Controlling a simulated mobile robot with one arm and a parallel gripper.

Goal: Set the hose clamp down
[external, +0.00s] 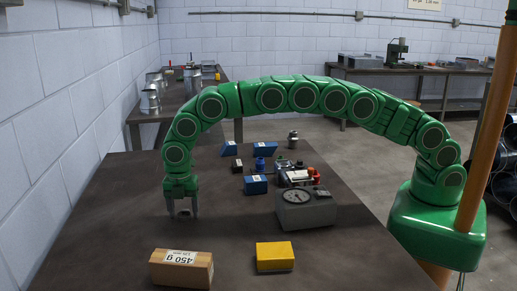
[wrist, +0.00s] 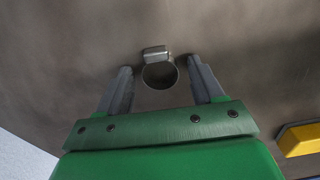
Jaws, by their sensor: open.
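The hose clamp (wrist: 157,52) is a small metal ring with a screw housing on its far side. In the wrist view it is on the dark tabletop, between and slightly beyond the fingertips of my gripper (wrist: 158,72). The two grey fingers are spread apart, with a visible gap on each side of the ring. In the external view my gripper (external: 182,213) points down, low over the left part of the table. The clamp cannot be made out clearly there, and how close the fingertips are to the tabletop is hard to tell.
The tabletop (external: 120,212) left of my gripper is clear.

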